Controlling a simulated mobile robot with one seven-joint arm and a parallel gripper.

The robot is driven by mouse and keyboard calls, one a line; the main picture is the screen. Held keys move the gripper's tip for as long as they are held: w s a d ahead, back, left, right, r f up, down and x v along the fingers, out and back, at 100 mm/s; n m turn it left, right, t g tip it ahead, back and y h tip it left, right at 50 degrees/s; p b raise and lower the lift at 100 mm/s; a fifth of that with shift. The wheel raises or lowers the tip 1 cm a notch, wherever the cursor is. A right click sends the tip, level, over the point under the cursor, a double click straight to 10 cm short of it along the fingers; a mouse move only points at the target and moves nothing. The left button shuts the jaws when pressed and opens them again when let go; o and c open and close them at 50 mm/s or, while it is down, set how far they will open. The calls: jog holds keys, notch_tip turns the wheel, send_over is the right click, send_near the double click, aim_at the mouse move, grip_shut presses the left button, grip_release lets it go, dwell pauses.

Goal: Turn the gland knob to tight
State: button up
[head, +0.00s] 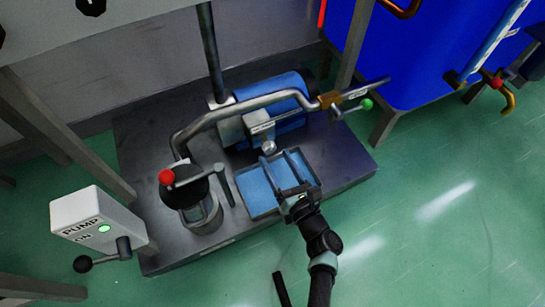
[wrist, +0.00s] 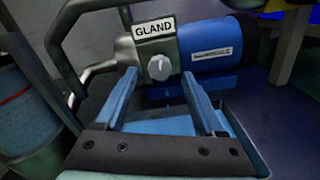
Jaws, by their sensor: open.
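The gland knob (wrist: 159,67) is a small light-grey round knob with a ridge, on the metal pump housing under the "GLAND" label (wrist: 154,31) in the wrist view. In the head view the knob (head: 269,147) shows small at the front of the housing. My gripper (wrist: 160,85) is open, with its two blue fingers spread to the left and right. The knob appears between the fingertips, with a visible gap on each side. In the head view my gripper (head: 281,156) reaches over the blue tray toward the knob. I cannot tell whether the fingertips reach the knob's depth.
A blue tray (head: 255,190) lies below my gripper. A bent grey pipe (head: 235,109) passes above the blue motor (head: 292,82). A red-tipped lever (head: 167,177) stands left, near the "PUMP ON" box (head: 95,220). Green floor is open at the right.

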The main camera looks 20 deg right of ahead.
aim_at(271, 150)
jog(key=shift+w+b, duration=0.55)
jog(key=shift+w, duration=1)
jog(key=shift+c, duration=0.2)
grip_shut()
